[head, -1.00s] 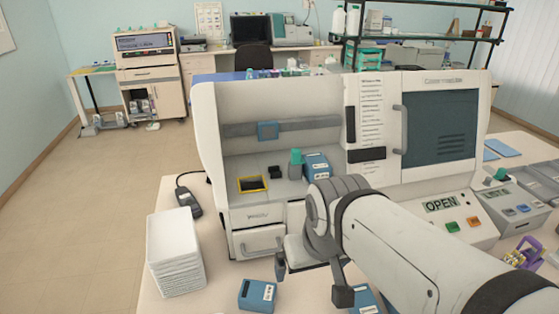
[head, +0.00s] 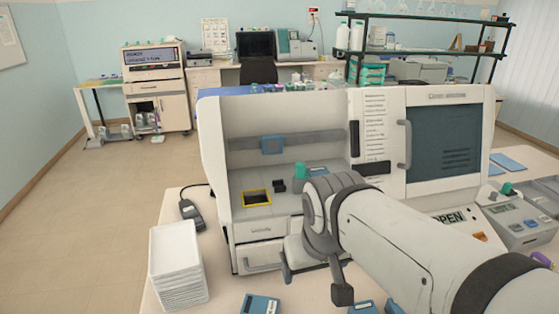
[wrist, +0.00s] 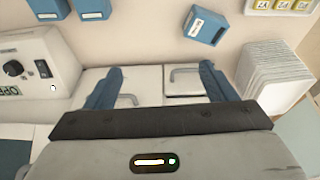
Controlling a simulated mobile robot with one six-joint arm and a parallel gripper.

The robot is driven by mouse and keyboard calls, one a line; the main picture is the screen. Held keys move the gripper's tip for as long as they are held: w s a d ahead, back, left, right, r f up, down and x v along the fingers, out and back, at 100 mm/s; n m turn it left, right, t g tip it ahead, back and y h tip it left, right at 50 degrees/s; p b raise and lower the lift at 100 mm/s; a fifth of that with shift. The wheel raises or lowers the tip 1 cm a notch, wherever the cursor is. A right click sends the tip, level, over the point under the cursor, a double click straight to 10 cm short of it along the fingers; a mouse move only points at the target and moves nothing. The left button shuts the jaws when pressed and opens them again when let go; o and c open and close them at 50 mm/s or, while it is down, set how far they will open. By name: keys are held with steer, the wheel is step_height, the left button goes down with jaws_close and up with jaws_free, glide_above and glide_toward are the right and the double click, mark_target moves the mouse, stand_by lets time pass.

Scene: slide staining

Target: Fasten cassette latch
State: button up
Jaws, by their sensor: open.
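The white staining machine (head: 300,115) has an open bay at left. A blue cassette (head: 318,172) sits in the bay beside a green-capped bottle (head: 301,171), partly hidden by my arm. A yellow-framed dark slot (head: 257,198) is in the bay floor, and a blue square piece (head: 272,144) is on the grey rail behind. No latch can be made out clearly. My gripper (head: 314,281) is open and empty in front of the machine's lower drawers. The wrist view shows its two blue fingers (wrist: 162,68) wide apart over the drawer fronts.
A stack of white trays (head: 178,265) stands left on the bench. Blue boxes (head: 260,304) lie at the front edge and also show in the wrist view (wrist: 206,26). A black handset (head: 190,212) lies by the machine.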

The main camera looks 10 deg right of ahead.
steer(key=w+r+h+b, duration=0.1)
steer(key=w+r, duration=0.1)
steer(key=w, duration=0.2)
steer(key=w+a+r+h+b, duration=0.1)
steer(key=w+r, duration=0.2)
steer(key=w, duration=0.2)
steer(key=w+a+r, duration=0.1)
steer(key=w+r, duration=0.2)
steer(key=w, duration=0.1)
steer(key=shift+w+a+r+h+b, duration=0.15)
steer(key=shift+w+h+b, duration=0.05)
steer(key=shift+h+b, duration=0.2)
steer(key=c, duration=0.8)
steer(key=w+a+r, duration=0.1)
steer(key=w+r, duration=0.1)
steer(key=w, duration=0.1)
steer(key=w+a+r+h+b, duration=0.1)
steer(key=w+a, duration=0.1)
steer(key=w, duration=0.1)
steer(key=w+a+r+m+t+h, duration=0.1)
steer(key=w+r, duration=0.1)
steer(key=shift+w+a+r+b, duration=0.25)
steer(key=shift+w+r+b, duration=0.1)
steer(key=shift+w+b, duration=0.05)
steer(key=c, duration=0.7)
steer(key=shift+w+a+r+m+h, duration=0.2)
steer(key=shift+w+r+m+h, duration=0.1)
steer(key=shift+r, duration=0.05)
jaws_close()
